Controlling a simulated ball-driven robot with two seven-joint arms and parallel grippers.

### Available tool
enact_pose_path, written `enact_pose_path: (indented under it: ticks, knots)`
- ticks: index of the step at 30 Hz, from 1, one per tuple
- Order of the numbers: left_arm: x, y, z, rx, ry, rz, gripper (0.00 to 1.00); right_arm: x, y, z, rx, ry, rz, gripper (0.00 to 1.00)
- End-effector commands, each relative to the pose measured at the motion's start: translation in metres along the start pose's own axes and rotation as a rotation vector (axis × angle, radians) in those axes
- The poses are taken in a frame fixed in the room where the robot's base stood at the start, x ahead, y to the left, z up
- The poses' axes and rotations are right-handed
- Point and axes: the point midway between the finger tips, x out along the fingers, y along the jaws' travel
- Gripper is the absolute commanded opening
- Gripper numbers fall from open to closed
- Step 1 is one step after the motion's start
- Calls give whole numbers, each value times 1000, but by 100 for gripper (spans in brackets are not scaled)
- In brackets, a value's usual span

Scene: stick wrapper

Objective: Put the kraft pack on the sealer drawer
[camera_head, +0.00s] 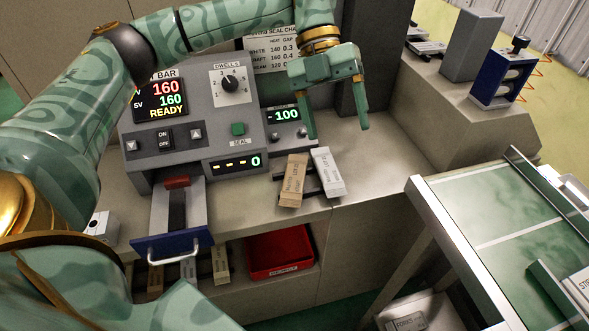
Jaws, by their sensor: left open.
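The kraft pack (293,180) is a brown box-like stick lying on a small dark stand on the bench, leaning toward me. A white pack (328,172) lies close along its right side. The sealer drawer (159,222) is pulled out below the sealer's control panel, with a blue front and a pale handle. A dark strip and a red piece show on it, and no pack lies there. My left gripper (338,131) is open and empty, fingers pointing down, above and behind the two packs. My right gripper is not in view.
The grey sealer (190,110) shows 160 and READY. A red tray (279,250) and several packs sit on the shelf below. A green-topped table (490,200) stands right. Bench right of the packs is clear.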

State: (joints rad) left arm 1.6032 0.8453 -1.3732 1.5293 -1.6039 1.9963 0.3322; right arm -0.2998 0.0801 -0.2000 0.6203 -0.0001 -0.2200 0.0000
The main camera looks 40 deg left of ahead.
Motion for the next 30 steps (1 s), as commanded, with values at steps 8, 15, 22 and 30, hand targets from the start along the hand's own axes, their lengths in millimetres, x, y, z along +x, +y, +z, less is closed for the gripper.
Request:
enact_pose_path:
  ticks: [8, 15, 22, 30]
  knots:
    - [-27, 94, 84, -227, -379, 342, 71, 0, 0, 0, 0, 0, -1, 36]
    - [-4, 114, 97, -251, -399, 383, 71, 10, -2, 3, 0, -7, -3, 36]
    - [45, 137, 115, -249, -399, 380, 71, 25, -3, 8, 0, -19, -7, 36]
    - [66, 146, 123, -247, -404, 379, 71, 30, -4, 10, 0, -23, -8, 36]
